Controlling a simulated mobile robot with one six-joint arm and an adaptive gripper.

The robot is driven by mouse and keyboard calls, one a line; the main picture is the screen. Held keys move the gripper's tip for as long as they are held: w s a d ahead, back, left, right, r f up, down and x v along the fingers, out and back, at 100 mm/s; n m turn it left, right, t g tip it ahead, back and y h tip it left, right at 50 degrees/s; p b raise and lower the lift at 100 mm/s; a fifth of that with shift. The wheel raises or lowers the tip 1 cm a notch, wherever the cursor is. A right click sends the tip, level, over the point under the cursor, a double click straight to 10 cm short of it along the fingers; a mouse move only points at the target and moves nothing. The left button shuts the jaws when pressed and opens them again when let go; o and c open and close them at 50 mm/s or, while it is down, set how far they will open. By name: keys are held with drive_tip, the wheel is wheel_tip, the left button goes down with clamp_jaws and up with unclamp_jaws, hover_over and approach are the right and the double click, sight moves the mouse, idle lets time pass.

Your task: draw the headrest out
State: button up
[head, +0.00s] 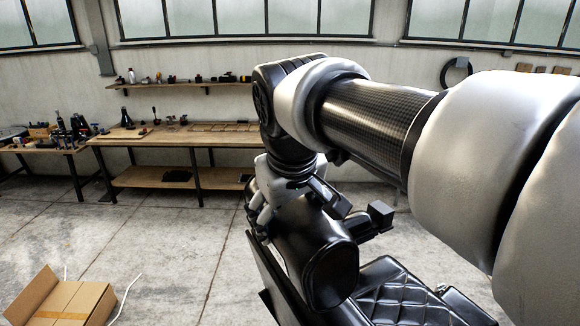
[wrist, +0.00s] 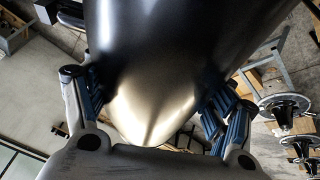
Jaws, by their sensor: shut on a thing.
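The headrest (head: 333,268) is a glossy black padded roll above the back of the barber chair in the head view. My gripper (head: 285,205) comes down on it from above and is shut on it. In the wrist view the headrest (wrist: 165,60) fills the upper middle, with my gripper's (wrist: 155,120) blue-padded fingers against its two sides. The barber chair (head: 385,290) is black, with a quilted seat and an armrest at the lower right. The headrest's lower side and its mounting are hidden, so I cannot tell how far out it stands.
An open cardboard box (head: 70,300) lies on the floor at the lower left. A long workbench (head: 150,135) with tools stands against the far wall, below a shelf (head: 190,85).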

drive_tip(key=shift+s+a+r+p, duration=0.1)
drive_tip(key=shift+a+r+p, duration=0.1)
drive_tip(key=shift+r+p, duration=0.85)
drive_tip(key=shift+s+a+r+p, duration=0.15)
drive_tip(key=shift+r+p, duration=0.3)
drive_tip(key=shift+r, duration=1.1)
drive_tip(key=shift+a+r, duration=0.15)
drive_tip(key=shift+r, duration=0.55)
drive_tip(key=shift+a+r, duration=0.1)
drive_tip(key=shift+r, duration=0.6)
drive_tip(key=shift+s, duration=0.1)
